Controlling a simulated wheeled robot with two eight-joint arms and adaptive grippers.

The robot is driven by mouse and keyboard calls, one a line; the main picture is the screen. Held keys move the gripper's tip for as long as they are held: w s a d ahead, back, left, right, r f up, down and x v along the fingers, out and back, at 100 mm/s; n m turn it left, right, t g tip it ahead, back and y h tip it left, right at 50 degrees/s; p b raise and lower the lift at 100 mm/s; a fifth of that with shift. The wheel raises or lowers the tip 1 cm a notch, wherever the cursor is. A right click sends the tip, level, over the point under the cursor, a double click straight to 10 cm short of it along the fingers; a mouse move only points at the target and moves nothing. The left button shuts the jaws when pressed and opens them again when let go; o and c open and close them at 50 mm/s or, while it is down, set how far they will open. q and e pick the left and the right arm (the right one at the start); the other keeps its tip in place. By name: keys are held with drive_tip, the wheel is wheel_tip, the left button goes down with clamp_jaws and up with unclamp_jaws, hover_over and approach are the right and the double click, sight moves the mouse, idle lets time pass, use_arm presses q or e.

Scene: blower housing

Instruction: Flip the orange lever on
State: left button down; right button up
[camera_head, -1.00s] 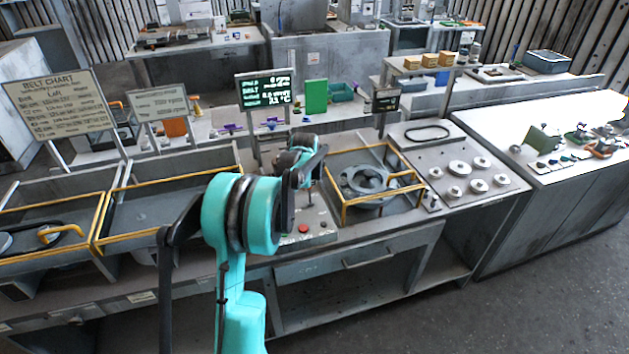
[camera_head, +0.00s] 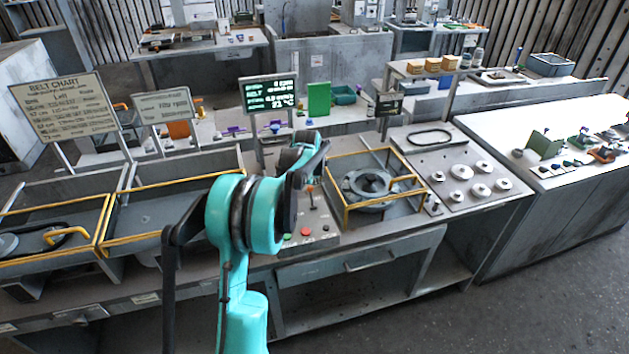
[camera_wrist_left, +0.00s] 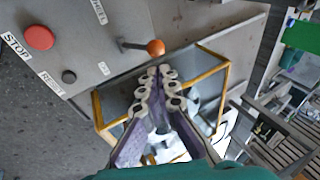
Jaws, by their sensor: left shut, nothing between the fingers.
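The orange lever has a ball knob (camera_head: 311,188) on a dark stem. It stands on the grey control panel (camera_head: 322,236), left of the yellow-framed bay. In the left wrist view the orange knob (camera_wrist_left: 155,47) sits just beyond my fingertips, with its stem running left to the panel. My left gripper (camera_wrist_left: 160,72) is shut and empty, its tips close to the knob with a small gap in the picture. Whether they touch is not clear. In the head view my left wrist is above and left of the lever, and the fingers are hard to make out. My right gripper is out of view.
A red stop button (camera_wrist_left: 40,37) and a dark reset button (camera_wrist_left: 69,77) are on the panel. The yellow frame (camera_head: 347,212) around the round blower housing (camera_head: 370,184) stands right of the lever. A screen (camera_head: 270,93) stands behind the panel.

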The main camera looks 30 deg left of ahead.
use_arm(q)
wheel_tip(320, 180, up, 13)
drive_tip(key=s+d+p, duration=0.2)
drive_tip(key=d+p, duration=0.1)
drive_tip(key=shift+s+f+p, duration=0.2)
drive_tip(key=shift+p, duration=0.15)
